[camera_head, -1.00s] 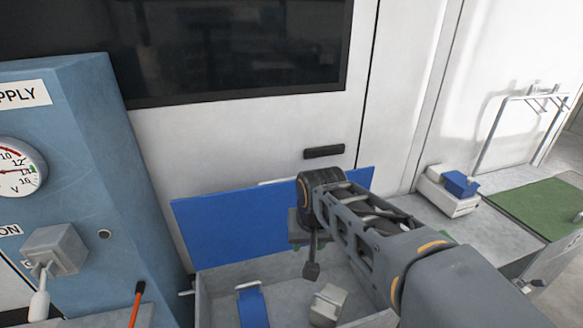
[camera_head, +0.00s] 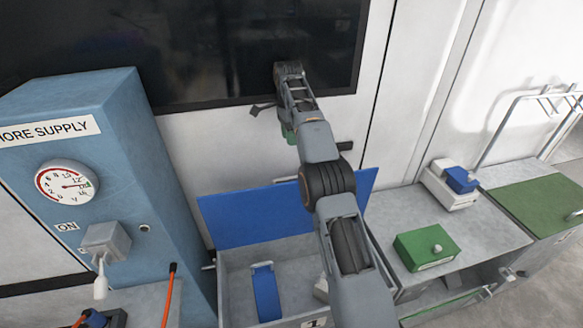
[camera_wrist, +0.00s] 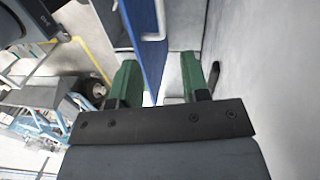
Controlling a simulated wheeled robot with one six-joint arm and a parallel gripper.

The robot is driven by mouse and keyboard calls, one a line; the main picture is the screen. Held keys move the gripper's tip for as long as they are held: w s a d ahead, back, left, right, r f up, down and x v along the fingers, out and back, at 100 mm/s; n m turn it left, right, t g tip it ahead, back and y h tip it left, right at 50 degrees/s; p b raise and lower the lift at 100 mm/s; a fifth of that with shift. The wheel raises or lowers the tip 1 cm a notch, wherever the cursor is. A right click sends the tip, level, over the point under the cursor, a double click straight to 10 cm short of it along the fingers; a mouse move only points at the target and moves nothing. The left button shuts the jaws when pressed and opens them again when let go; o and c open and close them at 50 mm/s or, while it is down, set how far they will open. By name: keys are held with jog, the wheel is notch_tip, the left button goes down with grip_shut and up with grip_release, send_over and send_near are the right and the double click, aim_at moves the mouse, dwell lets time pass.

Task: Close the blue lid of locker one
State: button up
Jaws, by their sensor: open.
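The blue lid (camera_head: 262,216) of locker one (camera_head: 235,270) stands open and upright at the locker's rear edge, against the wall side. The open grey locker carries a "1" label at its front. My gripper (camera_head: 288,133) is raised above the lid's top edge, partly hidden by my arm in the head view. In the wrist view its two green fingers (camera_wrist: 162,80) are open. The lid (camera_wrist: 150,50) shows nearly edge-on in the gap between them, with its pale handle beside it. I cannot tell whether either finger touches the lid.
Inside the locker lies a blue item (camera_head: 265,292). A light blue supply cabinet (camera_head: 150,170) with a gauge stands at left. A green block (camera_head: 425,246) and a white-and-blue box (camera_head: 450,185) sit on the counter at right. A dark screen (camera_head: 215,50) hangs behind.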

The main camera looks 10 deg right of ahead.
jog(key=shift+m, duration=0.3)
jog(key=f, duration=0.4)
jog(key=s+f+b, duration=0.1)
jog(key=f, duration=0.4)
jog(key=s+f+b, duration=0.1)
jog(key=f, duration=0.4)
grip_shut()
dwell(0.4)
